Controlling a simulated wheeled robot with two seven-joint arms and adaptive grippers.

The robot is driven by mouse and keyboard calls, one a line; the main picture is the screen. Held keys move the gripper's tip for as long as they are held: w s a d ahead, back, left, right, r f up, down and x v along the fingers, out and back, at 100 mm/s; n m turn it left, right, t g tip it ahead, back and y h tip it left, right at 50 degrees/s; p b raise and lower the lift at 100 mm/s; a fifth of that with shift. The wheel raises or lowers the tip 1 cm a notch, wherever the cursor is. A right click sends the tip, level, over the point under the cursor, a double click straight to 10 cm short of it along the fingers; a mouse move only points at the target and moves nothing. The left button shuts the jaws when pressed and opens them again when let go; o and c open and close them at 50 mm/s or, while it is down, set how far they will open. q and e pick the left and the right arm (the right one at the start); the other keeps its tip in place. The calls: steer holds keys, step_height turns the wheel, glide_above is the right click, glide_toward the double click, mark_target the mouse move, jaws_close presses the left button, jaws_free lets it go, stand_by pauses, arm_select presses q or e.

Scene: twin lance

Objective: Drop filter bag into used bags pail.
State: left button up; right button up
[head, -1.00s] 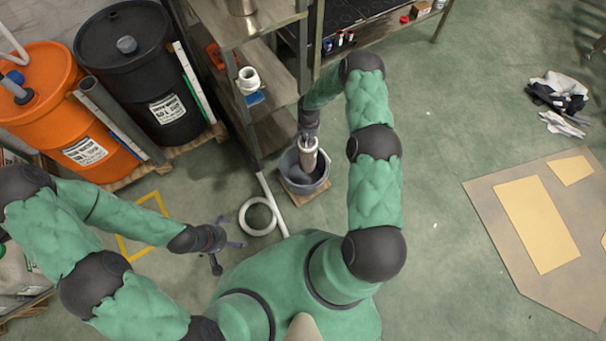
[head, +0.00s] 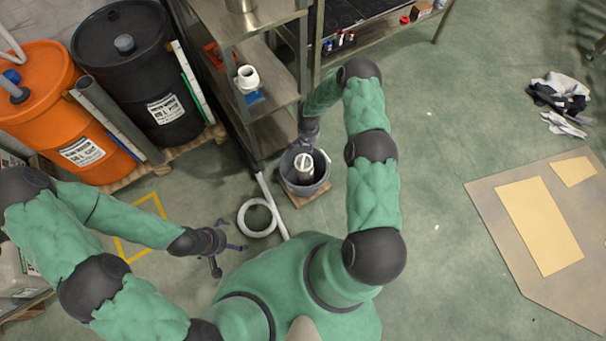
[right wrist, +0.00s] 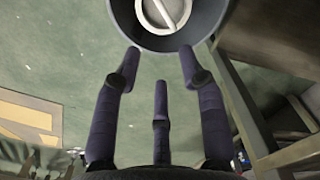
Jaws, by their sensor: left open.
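The filter bag (head: 304,166), pale with a round ring top and a bar across it, stands inside the dark grey used bags pail (head: 322,181). In the right wrist view the bag's round top (right wrist: 163,12) shows within the pail's rim (right wrist: 136,36). My right gripper (head: 306,143) is at the pail's far side; in the right wrist view its fingers (right wrist: 160,62) are spread with nothing between them, apart from the bag. My left gripper (head: 229,247) is open and empty over the floor, left of and nearer than the pail.
The pail stands on a small wooden board (head: 305,201). A metal shelf (head: 270,90) stands close behind and left of it.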

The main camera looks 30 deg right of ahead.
steer(key=shift+r, duration=0.1)
step_height(320, 180, up, 12)
stand_by(0.7)
stand_by(0.3)
